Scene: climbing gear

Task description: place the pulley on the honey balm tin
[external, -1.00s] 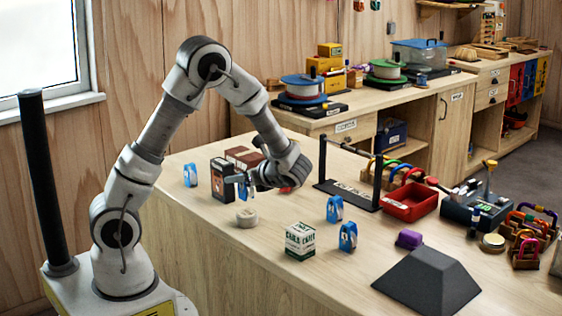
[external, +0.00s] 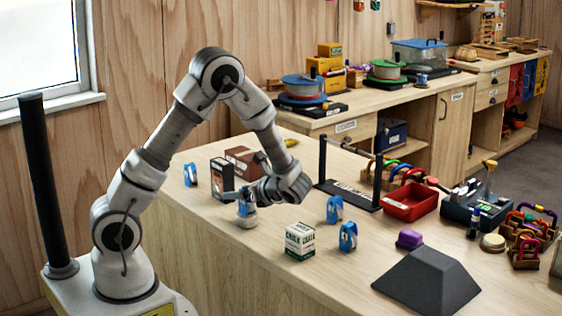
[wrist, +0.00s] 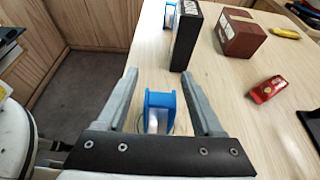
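The blue pulley (external: 246,208) stands upright on the pale round honey balm tin (external: 247,222) near the table's front left edge. In the wrist view the pulley (wrist: 161,104) is between the two fingers of my gripper (wrist: 158,76), with narrow gaps showing at its sides. My gripper is open around it and low over the tin. The tin is mostly hidden under the pulley in the wrist view.
A dark box (external: 221,179) and a brown box (external: 243,158) stand behind my gripper. Similar blue pulleys (external: 334,210) stand to the right, near a chalk box (external: 300,241). A black bar stand (external: 350,194) and red tray (external: 409,203) are further right.

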